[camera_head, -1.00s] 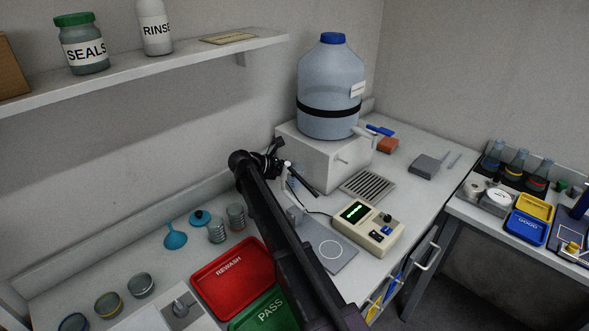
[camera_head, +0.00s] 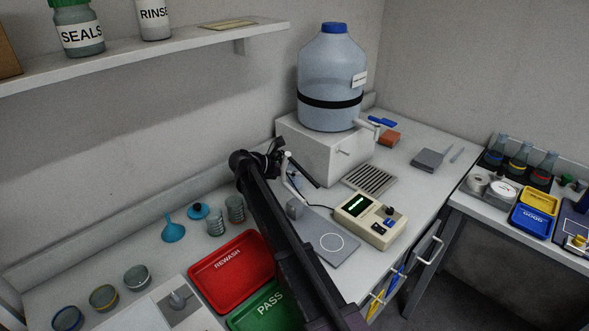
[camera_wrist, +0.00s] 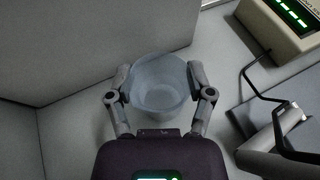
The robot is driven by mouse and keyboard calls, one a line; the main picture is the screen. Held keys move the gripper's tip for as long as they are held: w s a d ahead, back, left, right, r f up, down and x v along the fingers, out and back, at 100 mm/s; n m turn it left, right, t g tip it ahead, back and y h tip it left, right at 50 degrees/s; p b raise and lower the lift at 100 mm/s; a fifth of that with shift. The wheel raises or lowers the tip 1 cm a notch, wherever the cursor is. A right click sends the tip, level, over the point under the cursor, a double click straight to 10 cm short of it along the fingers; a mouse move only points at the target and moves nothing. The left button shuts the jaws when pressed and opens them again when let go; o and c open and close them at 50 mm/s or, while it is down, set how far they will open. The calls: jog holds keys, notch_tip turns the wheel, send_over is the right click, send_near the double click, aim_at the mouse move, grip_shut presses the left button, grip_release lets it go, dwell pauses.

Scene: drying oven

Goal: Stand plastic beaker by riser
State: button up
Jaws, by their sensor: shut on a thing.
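In the wrist view the clear bluish plastic beaker (camera_wrist: 160,98) sits between the two fingers of my gripper (camera_wrist: 160,80). The fingers are shut on its sides and its open mouth faces the camera. The riser (camera_head: 320,155) is the white block under the big water carboy in the head view. In the wrist view a large pale face (camera_wrist: 95,45), likely the riser's side, lies close beyond the beaker. In the head view my gripper (camera_head: 290,178) is beside the riser's left side, mostly hidden by my arm. I cannot tell whether the beaker touches the bench.
A cream meter (camera_head: 368,220) and a grey stirrer plate with an upright stand (camera_head: 330,243) are right of my arm, with a cable nearby. A drain grille (camera_head: 369,178) lies before the riser. Red (camera_head: 212,282) and green (camera_head: 250,318) trays are at the front.

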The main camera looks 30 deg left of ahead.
jog(key=shift+f+b, duration=0.55)
jog(key=shift+f, duration=0.05)
dwell(0.3)
jog(key=o, duration=1.1)
jog(key=shift+o, duration=0.2)
